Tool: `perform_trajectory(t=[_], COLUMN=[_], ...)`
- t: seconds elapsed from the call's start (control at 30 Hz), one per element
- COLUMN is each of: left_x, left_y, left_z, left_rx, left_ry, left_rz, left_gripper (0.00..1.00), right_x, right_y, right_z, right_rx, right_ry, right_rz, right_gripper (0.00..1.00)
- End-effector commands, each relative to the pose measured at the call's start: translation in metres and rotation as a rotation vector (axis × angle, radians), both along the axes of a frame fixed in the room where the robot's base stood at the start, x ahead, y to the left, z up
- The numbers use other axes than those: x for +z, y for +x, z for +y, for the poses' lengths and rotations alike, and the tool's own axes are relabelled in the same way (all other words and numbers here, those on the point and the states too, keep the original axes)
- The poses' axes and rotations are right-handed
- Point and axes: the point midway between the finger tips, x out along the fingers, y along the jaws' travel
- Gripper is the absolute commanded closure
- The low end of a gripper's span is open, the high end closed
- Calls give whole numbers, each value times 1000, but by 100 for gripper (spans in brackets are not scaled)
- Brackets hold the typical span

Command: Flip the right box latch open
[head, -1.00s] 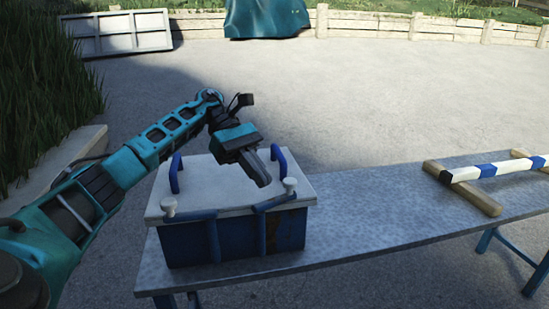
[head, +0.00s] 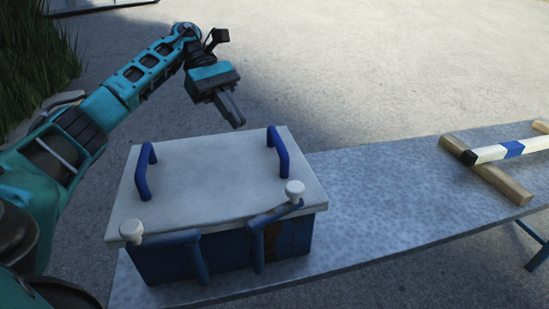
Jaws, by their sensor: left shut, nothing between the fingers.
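A blue box (head: 225,257) with a white lid (head: 208,180) stands on the grey table. Two blue handles rise from the lid. The right latch (head: 275,214) is a slanted blue bar at the lid's front right, beside a white knob (head: 294,190); a blue upright piece runs down the box front below it. The left latch (head: 170,239) has a similar knob (head: 132,231) at the front left. My left gripper (head: 238,122) is shut and empty, in the air above or behind the lid's far edge, apart from the latches. My right gripper is not in view.
The grey table (head: 400,200) extends right, mostly clear. A blue, white and black striped bar (head: 515,149) rests on a wooden support (head: 498,182) at the right. Tall grass (head: 40,60) is at the far left. The paved ground behind is open.

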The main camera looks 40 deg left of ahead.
Motion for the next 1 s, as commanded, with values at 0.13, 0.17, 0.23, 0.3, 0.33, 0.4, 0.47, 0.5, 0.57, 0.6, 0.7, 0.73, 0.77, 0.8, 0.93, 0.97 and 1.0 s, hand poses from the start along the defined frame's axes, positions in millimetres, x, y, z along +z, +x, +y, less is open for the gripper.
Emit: perform_trajectory(t=[0.13, 0.17, 0.23, 0.3, 0.33, 0.4, 0.47, 0.5, 0.57, 0.6, 0.7, 0.73, 0.77, 0.8, 0.93, 0.97, 1.0], left_x=[-8, -11, -17, -26, -30, -38, -46, -50, -57, -58, -60, -60, -61, -61, -63, -63, -63], left_y=[-2, -3, -6, -8, -10, -12, -15, -15, -17, -18, -22, -22, -23, -23, -24, -25, -25], left_z=[-9, -13, -22, -34, -39, -52, -63, -69, -79, -85, -100, -103, -106, -110, -116, -117, -118], left_rx=[-1, -2, -4, -5, -5, -4, -4, -4, -4, -4, -4, -3, -2, -2, 0, 0, 0], left_ry=[2, 2, 2, 2, 1, 0, -1, 0, -1, -1, -1, -1, 0, 0, 0, 0, 0], left_rz=[3, 4, 4, 5, 6, 5, 5, 4, 3, 2, 2, 1, 0, 0, 0, 0, 0], left_gripper=[100, 100, 100, 100, 100, 100, 100, 100, 100, 100, 100, 100, 100, 100, 100, 100, 100], right_x=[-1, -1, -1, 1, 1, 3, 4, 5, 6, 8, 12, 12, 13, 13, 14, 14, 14], right_y=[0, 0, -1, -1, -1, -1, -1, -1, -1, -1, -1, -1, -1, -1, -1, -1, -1], right_z=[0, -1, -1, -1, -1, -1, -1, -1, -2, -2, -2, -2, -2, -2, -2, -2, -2], right_rx=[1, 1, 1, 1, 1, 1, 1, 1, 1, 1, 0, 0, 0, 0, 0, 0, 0], right_ry=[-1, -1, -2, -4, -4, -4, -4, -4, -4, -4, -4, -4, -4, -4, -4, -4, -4], right_rz=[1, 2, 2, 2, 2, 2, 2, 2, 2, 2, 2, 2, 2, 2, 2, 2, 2], right_gripper=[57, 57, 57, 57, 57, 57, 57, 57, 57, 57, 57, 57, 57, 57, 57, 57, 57])
